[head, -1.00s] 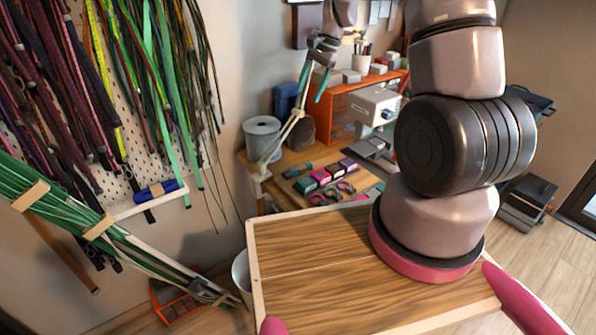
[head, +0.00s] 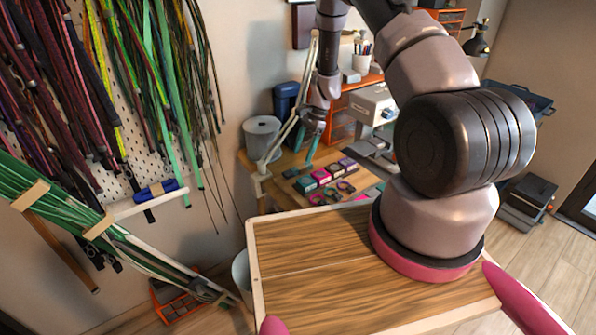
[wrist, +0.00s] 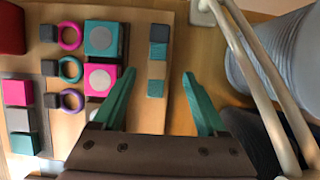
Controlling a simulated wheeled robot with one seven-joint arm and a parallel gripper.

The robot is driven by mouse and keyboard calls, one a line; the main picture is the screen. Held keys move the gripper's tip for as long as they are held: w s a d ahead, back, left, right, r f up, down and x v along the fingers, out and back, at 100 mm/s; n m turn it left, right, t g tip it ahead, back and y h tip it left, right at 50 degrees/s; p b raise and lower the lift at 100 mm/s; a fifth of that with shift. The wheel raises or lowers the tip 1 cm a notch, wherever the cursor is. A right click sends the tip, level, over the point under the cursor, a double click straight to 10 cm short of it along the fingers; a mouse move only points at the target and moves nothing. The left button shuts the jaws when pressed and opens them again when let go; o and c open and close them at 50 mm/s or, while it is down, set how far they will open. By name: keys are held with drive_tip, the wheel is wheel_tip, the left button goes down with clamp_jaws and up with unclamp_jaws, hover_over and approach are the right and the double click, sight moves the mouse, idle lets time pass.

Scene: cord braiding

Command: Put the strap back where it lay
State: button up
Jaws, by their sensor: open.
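My gripper (head: 305,148) is open above the workbench in the head view. In the wrist view its two teal fingers (wrist: 158,76) are spread apart with nothing clasped. A short banded teal-and-dark strip (wrist: 157,60), which may be the strap, lies flat on the bench below, seen between the fingertips. I cannot tell for sure that it is the strap. Many other straps and cords (head: 60,90) hang on the pegboard at the left of the head view.
Teal and pink boxes (wrist: 103,39) and coloured rings (wrist: 70,70) lie beside the strip. A grey bin (head: 262,135) and a pale jointed lamp arm (wrist: 262,70) stand close by on the other side. An orange drawer unit (head: 340,125) is behind.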

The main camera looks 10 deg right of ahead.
sight(298, 167)
drive_tip(key=x, duration=0.5)
drive_tip(key=shift+s+f, duration=0.2)
drive_tip(key=shift+f, duration=0.1)
clamp_jaws()
